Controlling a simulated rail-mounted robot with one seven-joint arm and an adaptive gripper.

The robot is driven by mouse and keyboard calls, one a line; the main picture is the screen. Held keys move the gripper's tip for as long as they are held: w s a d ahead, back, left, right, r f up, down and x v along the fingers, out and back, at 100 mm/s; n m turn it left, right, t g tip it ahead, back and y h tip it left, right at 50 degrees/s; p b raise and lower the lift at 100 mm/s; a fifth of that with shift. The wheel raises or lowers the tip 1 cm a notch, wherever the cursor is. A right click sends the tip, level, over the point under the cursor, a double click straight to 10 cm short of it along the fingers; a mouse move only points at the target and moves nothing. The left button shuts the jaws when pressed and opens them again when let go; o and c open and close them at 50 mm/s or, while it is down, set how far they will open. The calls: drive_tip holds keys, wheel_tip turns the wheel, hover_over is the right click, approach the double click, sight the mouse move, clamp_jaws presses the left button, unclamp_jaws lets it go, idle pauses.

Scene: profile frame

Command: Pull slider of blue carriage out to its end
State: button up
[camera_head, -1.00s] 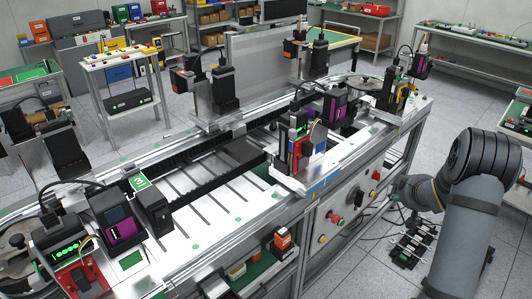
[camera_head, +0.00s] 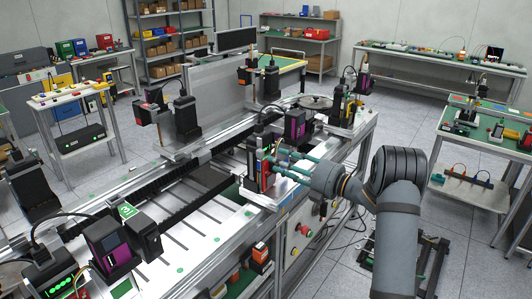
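A carriage (camera_head: 256,176) with red and dark upright parts stands on the front rail of the machine frame. My gripper (camera_head: 279,162) has teal fingers and reaches in from the right, with its tips at the carriage's right face. The fingers look apart, one above the other. I cannot tell whether they touch the carriage or hold part of it. The fingers and wrist cover much of the carriage's right side, and I cannot make out the slider or a clear blue part.
A purple-sided motor unit (camera_head: 295,126) stands just behind the carriage. Another one (camera_head: 112,243) is at the near left. Red and yellow buttons (camera_head: 304,231) are on the front panel below my arm. A low dark rack (camera_head: 433,262) stands on the floor at right.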

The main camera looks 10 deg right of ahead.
sight(263, 155)
drive_tip(key=p+x, duration=0.1)
drive_tip(key=x, duration=0.4)
drive_tip(key=shift+r+p, duration=0.1)
drive_tip(key=shift+p, duration=0.3)
drive_tip(key=shift+w+a, duration=0.2)
drive_tip(key=shift+w, duration=0.1)
drive_tip(key=c, duration=0.3)
clamp_jaws()
